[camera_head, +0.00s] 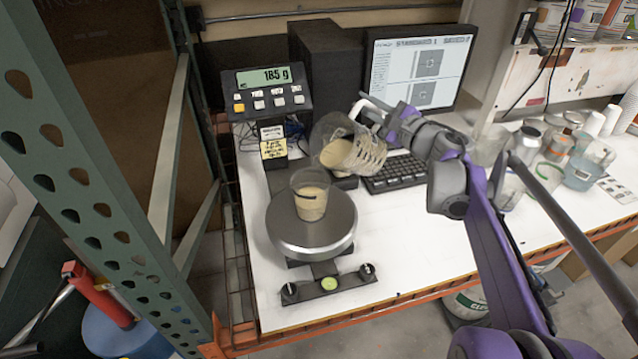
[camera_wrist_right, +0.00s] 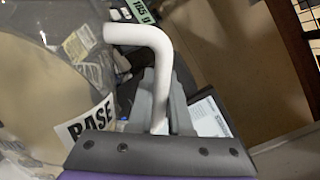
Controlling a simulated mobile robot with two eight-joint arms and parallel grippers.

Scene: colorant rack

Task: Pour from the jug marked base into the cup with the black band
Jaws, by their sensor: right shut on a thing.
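A clear jug (camera_head: 348,146) of beige liquid is tilted to the left above and behind the scale. Its BASE label and white handle (camera_wrist_right: 146,42) show in the right wrist view. My right gripper (camera_head: 384,117) is shut on that handle. The clear cup (camera_head: 311,196) with a short black band mark stands upright on the round scale pan (camera_head: 318,238). It holds beige liquid. The jug's mouth is up and to the right of the cup, apart from it. I cannot make out a stream between them. My left gripper is not in view.
The scale display (camera_head: 264,77) reads 185 g. A keyboard (camera_head: 395,173) and monitor (camera_head: 417,68) stand behind on the white table. Several cups and containers (camera_head: 580,172) crowd the right side. A green rack post (camera_head: 75,160) rises at the left.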

